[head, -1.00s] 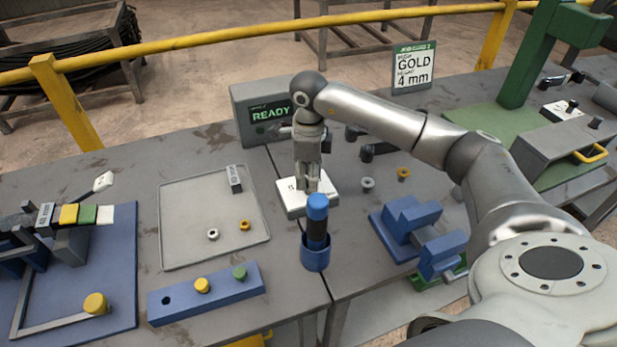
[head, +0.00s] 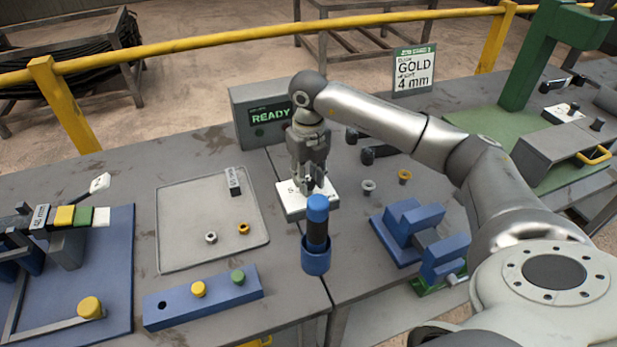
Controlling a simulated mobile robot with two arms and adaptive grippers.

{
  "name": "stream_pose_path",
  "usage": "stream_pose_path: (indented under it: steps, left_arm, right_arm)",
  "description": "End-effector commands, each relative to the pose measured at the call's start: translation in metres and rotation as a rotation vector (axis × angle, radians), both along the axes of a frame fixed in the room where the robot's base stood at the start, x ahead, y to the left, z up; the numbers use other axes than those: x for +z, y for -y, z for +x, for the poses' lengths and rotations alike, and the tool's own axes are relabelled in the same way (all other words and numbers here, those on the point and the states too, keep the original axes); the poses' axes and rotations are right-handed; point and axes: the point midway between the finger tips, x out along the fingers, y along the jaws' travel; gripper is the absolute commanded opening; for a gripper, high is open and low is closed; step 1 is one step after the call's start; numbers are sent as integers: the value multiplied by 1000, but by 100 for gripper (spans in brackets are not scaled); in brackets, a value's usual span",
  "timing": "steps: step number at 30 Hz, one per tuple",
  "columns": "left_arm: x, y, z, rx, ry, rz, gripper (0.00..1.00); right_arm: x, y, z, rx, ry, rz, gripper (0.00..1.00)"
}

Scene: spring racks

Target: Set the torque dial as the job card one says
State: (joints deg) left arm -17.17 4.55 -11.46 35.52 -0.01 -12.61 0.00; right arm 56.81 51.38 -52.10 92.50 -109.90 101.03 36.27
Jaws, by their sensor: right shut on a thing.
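A white block (head: 291,208) sits on the bench in the middle, behind the blue-capped tool; I take it to be the torque dial's base. My right gripper (head: 313,187) points straight down onto its top. It is shut on the dial knob, which the fingers hide, so its setting cannot be read. The job card (head: 413,70) stands upright at the back of the bench. It reads "GOLD" and "4 mm" in large print; its green header is too small to read surely. My left gripper is not in view.
A blue-capped tool (head: 317,208) stands in a blue cup (head: 315,261) just in front of the gripper. A grey box reading "READY" (head: 259,112) stands behind. A blue fixture (head: 408,232) is right, a shallow tray (head: 187,256) left. Small rings (head: 369,187) lie right of the dial.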

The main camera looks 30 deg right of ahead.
Motion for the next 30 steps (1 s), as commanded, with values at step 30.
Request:
stream_pose_path:
  steps: [30]
  left_arm:
    - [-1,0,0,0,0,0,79]
  right_arm:
    - [0,0,0,-161,-1,-1,44]
